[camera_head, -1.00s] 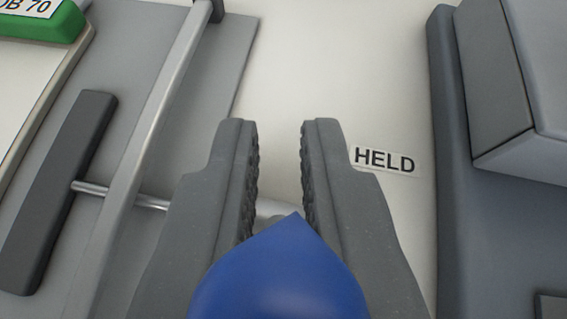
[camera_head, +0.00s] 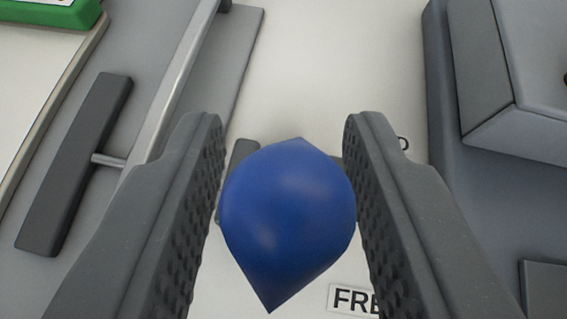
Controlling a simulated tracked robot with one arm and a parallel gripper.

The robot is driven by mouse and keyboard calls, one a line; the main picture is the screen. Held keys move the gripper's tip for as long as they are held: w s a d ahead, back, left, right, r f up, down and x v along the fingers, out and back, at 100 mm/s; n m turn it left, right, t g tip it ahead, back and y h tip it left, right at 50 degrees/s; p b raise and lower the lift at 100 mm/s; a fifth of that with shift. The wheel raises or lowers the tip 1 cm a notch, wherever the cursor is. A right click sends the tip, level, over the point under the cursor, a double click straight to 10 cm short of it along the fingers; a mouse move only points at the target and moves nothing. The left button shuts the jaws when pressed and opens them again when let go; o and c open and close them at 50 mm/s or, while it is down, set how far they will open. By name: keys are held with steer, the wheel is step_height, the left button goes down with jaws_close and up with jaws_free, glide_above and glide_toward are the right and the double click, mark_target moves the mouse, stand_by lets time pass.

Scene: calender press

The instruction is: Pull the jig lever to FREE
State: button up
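A blue knob (camera_head: 288,215), pointed at both ends, sits between the fingers of my gripper (camera_head: 288,190) in the head camera view. I take it to be the lever's knob; the lever's arm is hidden. The fingers are spread to either side, with a narrow gap at the left and the right finger very close to the knob's right side. Contact cannot be told. A white FREE label (camera_head: 350,299) lies at the bottom, partly covered by the right finger. The HELD label (camera_head: 403,143) is almost all hidden behind that finger.
A grey blocky housing (camera_head: 530,110) stands at the right. At the left are a metal rail (camera_head: 180,75), a dark bar (camera_head: 75,165) on a short rod, and a green block (camera_head: 50,14) at the top corner. The pale panel (camera_head: 320,60) ahead is clear.

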steer(key=p+v, duration=0.1)
steer(key=v, duration=1.1)
steer(key=shift+s+r+p, duration=0.2)
steer(key=shift+s+p, duration=0.1)
steer(key=shift+p, duration=0.1)
